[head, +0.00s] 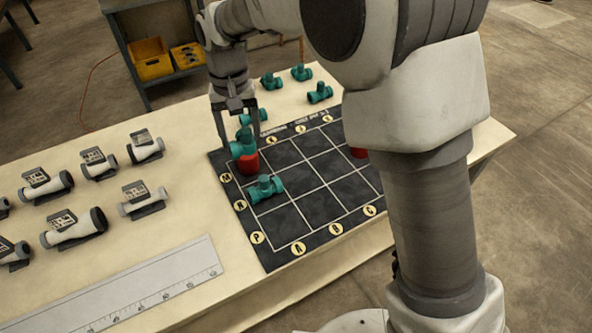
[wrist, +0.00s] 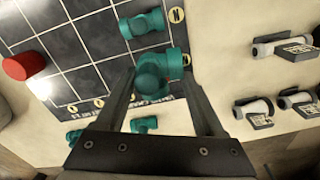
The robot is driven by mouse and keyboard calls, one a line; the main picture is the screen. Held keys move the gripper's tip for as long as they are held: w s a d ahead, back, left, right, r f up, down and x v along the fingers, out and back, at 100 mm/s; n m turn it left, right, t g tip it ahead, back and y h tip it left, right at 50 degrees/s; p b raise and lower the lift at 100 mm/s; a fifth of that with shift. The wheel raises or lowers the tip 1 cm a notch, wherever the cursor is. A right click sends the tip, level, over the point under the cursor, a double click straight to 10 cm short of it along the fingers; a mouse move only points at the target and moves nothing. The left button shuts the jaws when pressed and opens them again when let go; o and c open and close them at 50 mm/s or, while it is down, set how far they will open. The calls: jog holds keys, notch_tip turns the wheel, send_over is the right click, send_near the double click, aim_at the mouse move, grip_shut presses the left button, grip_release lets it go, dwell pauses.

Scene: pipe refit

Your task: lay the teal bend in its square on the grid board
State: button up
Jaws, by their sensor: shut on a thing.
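The teal bend (head: 243,145) is between the fingers of my gripper (head: 240,138), which is shut on it. In the wrist view the bend (wrist: 153,82) sits between the fingertips (wrist: 160,78). It is over the far-left part of the dark grid board (head: 315,208), in line with a red cylinder (head: 248,163) just below it; whether they touch I cannot tell. The wrist view does not show that cylinder; the bend probably covers it. A teal tee (head: 265,188) lies on the board nearer the front, and also shows in the wrist view (wrist: 143,23).
Another red cylinder (head: 358,152) stands on the board's right, partly behind my arm. Several teal fittings (head: 320,93) lie beyond the board. Several grey-white pipe pieces with labels (head: 75,228) and a ruler (head: 150,290) lie to the left. The board's middle squares are bare.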

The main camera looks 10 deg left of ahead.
jog(key=shift+s+a, duration=0.1)
jog(key=shift+a, duration=0.15)
jog(key=d+f+m+p, duration=0.1)
jog(key=d+p, duration=0.3)
jog(key=d, duration=1.2)
jog(key=w+d+f+m+p, duration=0.1)
jog(key=d+f+m+p, duration=0.1)
jog(key=d, duration=1.5)
jog(key=shift+w+f+p, duration=0.25)
jog(key=shift+f+p, duration=0.45)
jog(key=shift+p, duration=0.55)
